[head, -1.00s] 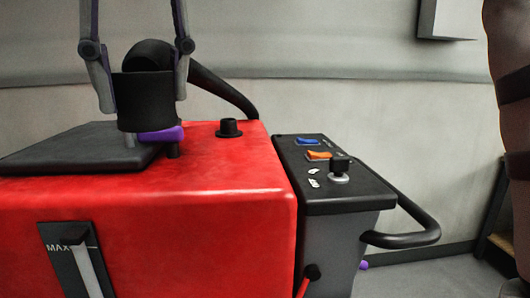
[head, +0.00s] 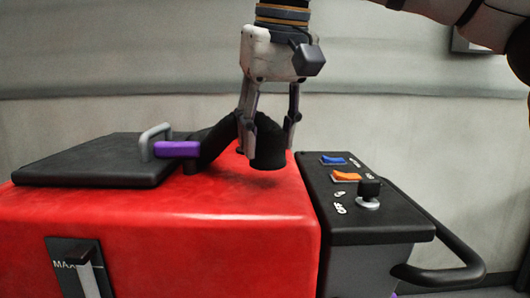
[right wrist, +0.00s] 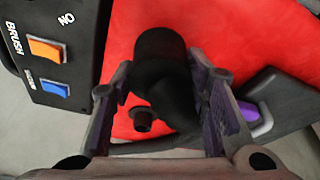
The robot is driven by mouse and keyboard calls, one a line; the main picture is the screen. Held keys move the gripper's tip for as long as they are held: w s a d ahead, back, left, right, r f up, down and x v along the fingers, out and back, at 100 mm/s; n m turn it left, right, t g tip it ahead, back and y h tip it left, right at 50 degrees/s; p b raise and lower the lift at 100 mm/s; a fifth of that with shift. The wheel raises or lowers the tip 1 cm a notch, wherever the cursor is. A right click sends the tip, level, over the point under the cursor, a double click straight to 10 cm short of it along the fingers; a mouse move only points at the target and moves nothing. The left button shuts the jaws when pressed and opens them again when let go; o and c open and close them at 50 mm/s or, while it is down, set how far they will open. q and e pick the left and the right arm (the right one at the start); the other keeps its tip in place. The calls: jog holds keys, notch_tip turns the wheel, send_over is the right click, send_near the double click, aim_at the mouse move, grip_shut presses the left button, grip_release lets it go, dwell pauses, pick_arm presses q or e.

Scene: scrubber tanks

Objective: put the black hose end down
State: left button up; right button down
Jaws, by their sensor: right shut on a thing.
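My right gripper (head: 267,135) is shut on the black hose end (head: 268,152), a short, wide black cylinder with its mouth pointing down. In the head view it hangs over the red tank top (head: 230,192), and I cannot tell whether it touches. The black hose (head: 213,142) runs back from it to the left. In the right wrist view, the hose end (right wrist: 158,52) sits between the finger pads. My left gripper is not in view.
A black lid (head: 90,165) with a grey latch and purple grip (head: 178,149) lies left of the hose end. A control panel (head: 325,190) with blue and orange switches and a knob (head: 369,190) stands right. The front of the red top is clear.

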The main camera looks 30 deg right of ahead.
notch_tip(320, 180, down, 3)
jog(key=shift+r, duration=0.1)
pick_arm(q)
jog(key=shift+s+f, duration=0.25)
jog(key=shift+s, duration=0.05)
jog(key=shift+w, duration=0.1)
pick_arm(e)
jog(key=c, duration=0.9)
grip_release()
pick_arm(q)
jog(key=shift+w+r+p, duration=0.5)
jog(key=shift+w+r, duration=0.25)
pick_arm(e)
jog(key=shift+v, duration=6.1)
